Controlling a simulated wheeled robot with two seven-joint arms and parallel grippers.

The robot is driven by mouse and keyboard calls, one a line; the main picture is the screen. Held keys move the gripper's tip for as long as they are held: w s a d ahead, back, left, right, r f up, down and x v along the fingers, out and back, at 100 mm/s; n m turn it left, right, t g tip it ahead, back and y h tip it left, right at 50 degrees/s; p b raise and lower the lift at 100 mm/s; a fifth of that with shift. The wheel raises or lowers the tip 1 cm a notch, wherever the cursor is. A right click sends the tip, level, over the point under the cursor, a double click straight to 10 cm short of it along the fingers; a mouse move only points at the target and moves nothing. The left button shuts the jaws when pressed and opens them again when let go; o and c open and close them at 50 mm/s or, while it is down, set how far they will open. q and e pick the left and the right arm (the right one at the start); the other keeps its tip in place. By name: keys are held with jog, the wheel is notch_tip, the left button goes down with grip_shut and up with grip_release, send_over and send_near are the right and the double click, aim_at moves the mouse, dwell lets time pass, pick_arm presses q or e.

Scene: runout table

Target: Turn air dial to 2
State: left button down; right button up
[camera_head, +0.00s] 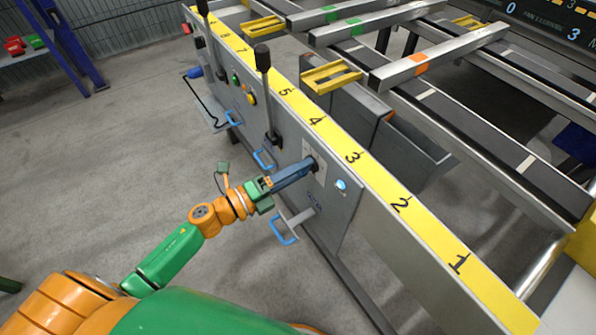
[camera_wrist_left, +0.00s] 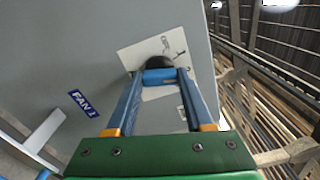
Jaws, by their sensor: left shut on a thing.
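My right gripper is not in view.
A blue "FAN 1" label (camera_wrist_left: 83,102) is beside the dial plate. A lit button (camera_head: 341,185) sits to its right. Blue handles (camera_head: 283,232) and a black-knobbed lever (camera_head: 263,60) stick out from the panel. A numbered yellow strip (camera_head: 375,178) runs along the top.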

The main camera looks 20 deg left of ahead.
pick_arm(q)
jog(key=shift+m, duration=0.5)
jog(key=shift+c, duration=1.4)
grip_release()
jog(key=v, duration=0.7)
jog(key=shift+b, duration=0.4)
jog(key=shift+a, duration=0.1)
